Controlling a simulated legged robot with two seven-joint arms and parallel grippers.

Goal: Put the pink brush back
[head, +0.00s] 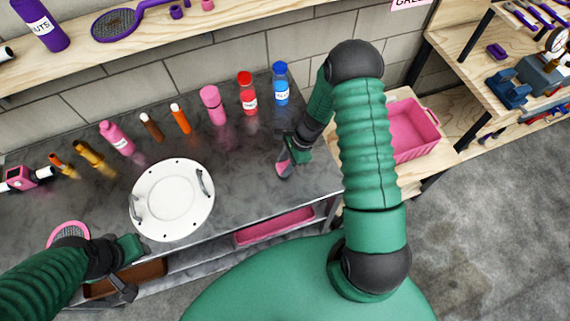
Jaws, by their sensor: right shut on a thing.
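My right gripper (289,156) is low over the right part of the dark worktop, below the blue bottle. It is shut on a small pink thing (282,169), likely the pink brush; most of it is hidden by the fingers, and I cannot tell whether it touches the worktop. My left gripper (131,268) is at the front left edge of the worktop, with its fingers apart and nothing seen between them. A round pink mesh tool (68,232) lies just behind my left wrist, partly covered by it.
A round white plate (170,200) with handles lies mid-worktop. Several bottles stand at the back, including a red (247,95) and a blue one (281,84). A pink bin (412,130) is at right behind my arm; a pink tray (275,227) is under the worktop.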

